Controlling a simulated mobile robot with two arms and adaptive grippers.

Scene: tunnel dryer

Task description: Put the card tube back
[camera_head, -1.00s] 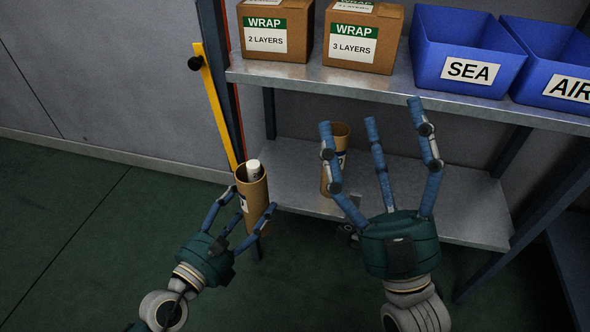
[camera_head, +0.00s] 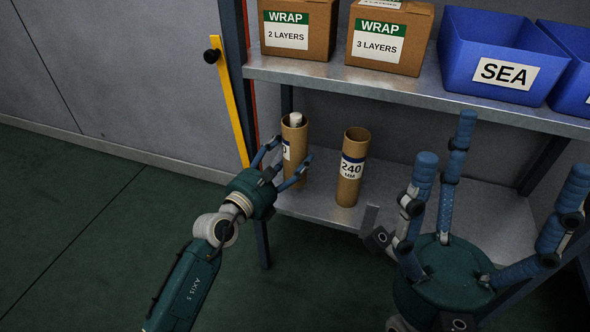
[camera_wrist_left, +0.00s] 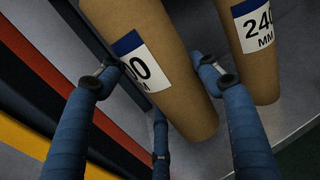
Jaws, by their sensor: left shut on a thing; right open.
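My left gripper (camera_head: 289,160) is shut on a brown card tube (camera_head: 296,137), which stands nearly upright at the left end of the lower shelf (camera_head: 400,205). A white-capped item (camera_head: 296,119) sticks up inside this tube. Its label, ending in "0" over "MM", shows partly in the left wrist view (camera_wrist_left: 140,62), between my blue fingers. I cannot tell whether its base touches the shelf. A second card tube (camera_head: 353,165), labelled 240 MM, stands to its right, apart from it. My right gripper (camera_head: 490,165) is open and empty, in front of the shelf at the right.
The upper shelf (camera_head: 400,95) holds two WRAP boxes (camera_head: 298,28) and blue bins, one marked SEA (camera_head: 490,55). A yellow bar (camera_head: 230,110) and the rack's dark upright stand just left of the held tube. The lower shelf is clear right of the 240 tube.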

